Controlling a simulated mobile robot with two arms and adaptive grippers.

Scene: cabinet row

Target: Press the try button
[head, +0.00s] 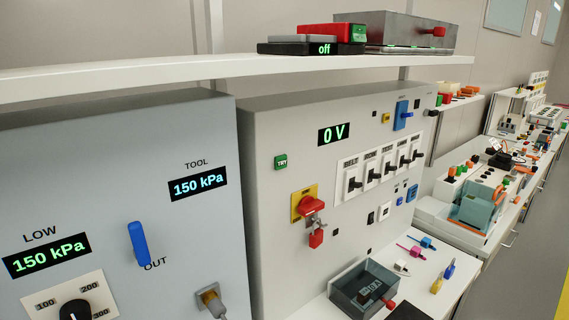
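Nothing covers the button. Neither of my grippers shows in the head view.
A row of black breaker switches (383,173) is right of the button. A blue-grey cabinet (110,140) with pressure displays and a blue lever (138,245) stands at left. A white shelf (220,70) runs above. A dark clear box (365,288) sits below.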

